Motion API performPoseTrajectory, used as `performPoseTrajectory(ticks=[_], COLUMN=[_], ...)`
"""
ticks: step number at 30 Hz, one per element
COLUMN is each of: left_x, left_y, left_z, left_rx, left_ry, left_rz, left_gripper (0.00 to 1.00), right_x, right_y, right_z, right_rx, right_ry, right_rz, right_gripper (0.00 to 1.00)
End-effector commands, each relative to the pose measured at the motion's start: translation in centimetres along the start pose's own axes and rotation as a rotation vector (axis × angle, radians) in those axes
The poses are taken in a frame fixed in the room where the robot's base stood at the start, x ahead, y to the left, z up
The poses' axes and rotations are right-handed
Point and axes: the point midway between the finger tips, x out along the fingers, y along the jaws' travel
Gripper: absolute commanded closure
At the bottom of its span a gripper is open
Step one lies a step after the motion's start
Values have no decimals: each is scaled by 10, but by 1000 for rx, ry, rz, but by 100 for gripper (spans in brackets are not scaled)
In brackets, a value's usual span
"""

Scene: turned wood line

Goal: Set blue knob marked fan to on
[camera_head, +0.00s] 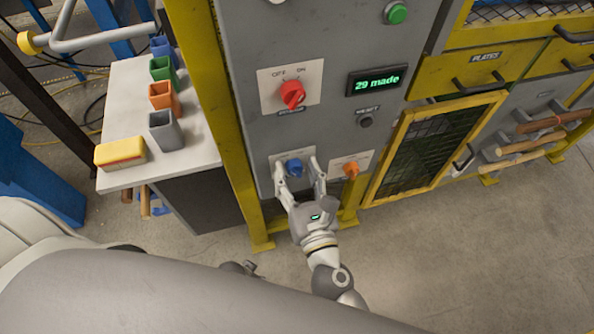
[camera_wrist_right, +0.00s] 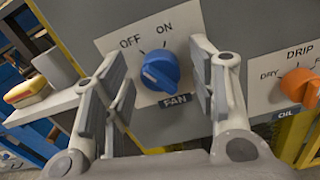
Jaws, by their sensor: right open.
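The blue knob marked FAN (camera_head: 294,167) sits on a white plate low on the grey panel. In the right wrist view the knob (camera_wrist_right: 160,71) has OFF printed at its upper left and ON above it. A white mark shows on its lower left face; I cannot tell for sure which label it is set to. My right gripper (camera_head: 297,168) is open, with one finger on each side of the knob. In the wrist view gaps show between the fingers (camera_wrist_right: 158,75) and the knob. A small grey part, perhaps of my left gripper (camera_head: 242,268), peeks out at the bottom.
An orange DRIP knob (camera_head: 351,169) is close on the right. A red knob (camera_head: 291,94), a green button (camera_head: 396,13), a dark reset button (camera_head: 366,122) and a display (camera_head: 375,81) are above. A yellow post (camera_head: 215,100) separates the panel from a side table (camera_head: 120,85) with coloured cups.

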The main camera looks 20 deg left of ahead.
Motion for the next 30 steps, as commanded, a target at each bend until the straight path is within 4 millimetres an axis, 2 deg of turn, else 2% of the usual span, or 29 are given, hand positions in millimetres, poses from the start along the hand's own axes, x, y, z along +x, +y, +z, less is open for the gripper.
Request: performPoseTrajectory(ticks=[6,7,17,25,30], left_x=[0,0,0,0,-1], left_y=[0,0,0,0,0], left_z=[0,0,0,1,-2], left_rx=[0,0,1,0,0], left_ry=[1,1,0,-3,-1], left_rz=[0,0,0,0,0], left_gripper=[60,60,60,60,60], right_x=[0,0,0,0,0], right_y=[0,0,0,0,0], right_z=[0,0,0,0,-1], right_rx=[0,0,0,26,101], right_ry=[0,0,0,0,1], right_rz=[0,0,0,0,0], right_gripper=[47,50,92,93,93])
